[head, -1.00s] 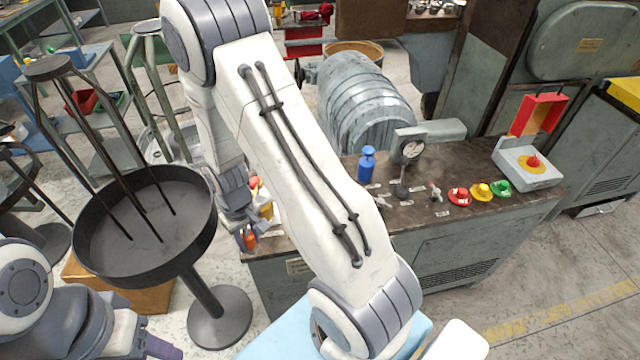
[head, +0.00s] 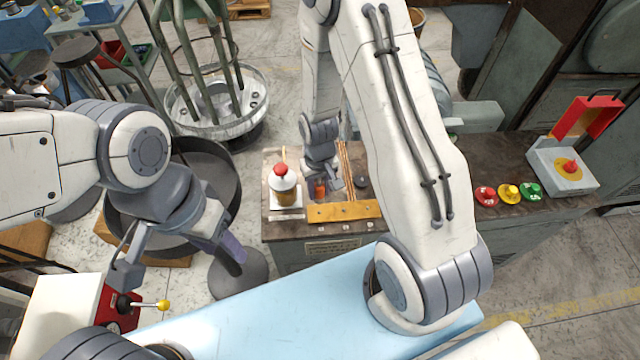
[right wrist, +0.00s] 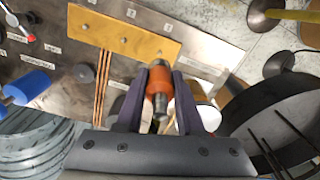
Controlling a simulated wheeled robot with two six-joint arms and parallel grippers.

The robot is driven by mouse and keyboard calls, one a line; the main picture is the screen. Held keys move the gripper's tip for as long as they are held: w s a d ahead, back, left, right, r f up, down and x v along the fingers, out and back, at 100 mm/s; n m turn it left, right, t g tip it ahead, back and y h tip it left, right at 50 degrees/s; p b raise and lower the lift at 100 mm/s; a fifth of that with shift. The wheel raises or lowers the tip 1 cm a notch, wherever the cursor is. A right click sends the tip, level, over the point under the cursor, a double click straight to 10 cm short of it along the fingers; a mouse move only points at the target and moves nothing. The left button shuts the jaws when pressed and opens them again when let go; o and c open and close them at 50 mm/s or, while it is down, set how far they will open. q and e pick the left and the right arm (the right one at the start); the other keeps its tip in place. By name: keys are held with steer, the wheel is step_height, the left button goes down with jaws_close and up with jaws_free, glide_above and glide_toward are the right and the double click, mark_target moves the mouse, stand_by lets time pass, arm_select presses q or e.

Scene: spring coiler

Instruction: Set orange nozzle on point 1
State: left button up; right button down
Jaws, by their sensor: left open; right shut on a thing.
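The orange nozzle (right wrist: 159,80) is between the dark fingers of my right gripper (right wrist: 159,88), which is shut on it; a grey metal tip sticks out toward the camera. In the head view the nozzle (head: 320,189) is by my right gripper (head: 324,184), near the back edge of the yellow plate (head: 343,212). The plate (right wrist: 128,36) has several small studs in a row. Small labels lie along its front edge; their numbers are too small to read, so I cannot tell which is point 1. My left gripper (head: 180,262) is open and empty, left of the bench.
A red-topped bottle (head: 284,185) stands on the bench left of the plate. Copper rods (head: 345,165) lie behind the plate. Red, yellow and green buttons (head: 508,193) and an open red-lidded box (head: 563,168) are at right. A dark round pan (head: 215,165) stands left.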

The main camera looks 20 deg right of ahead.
mark_target(319, 186)
steer(key=shift+f+b, duration=1.95)
steer(key=shift+f, duration=0.45)
steer(key=shift+f+b, duration=0.3)
steer(key=shift+f, duration=0.2)
steer(key=shift+f+b, duration=0.45)
steer(key=shift+f, duration=0.15)
steer(key=shift+c, duration=2.3)
jaws_free()
step_height(319, 186, up, 9)
steer(key=shift+r+b, duration=0.2)
steer(key=shift+b, duration=0.1)
steer(key=shift+r, duration=0.6)
step_height(319, 186, up, 13)
steer(key=p, duration=1.2)
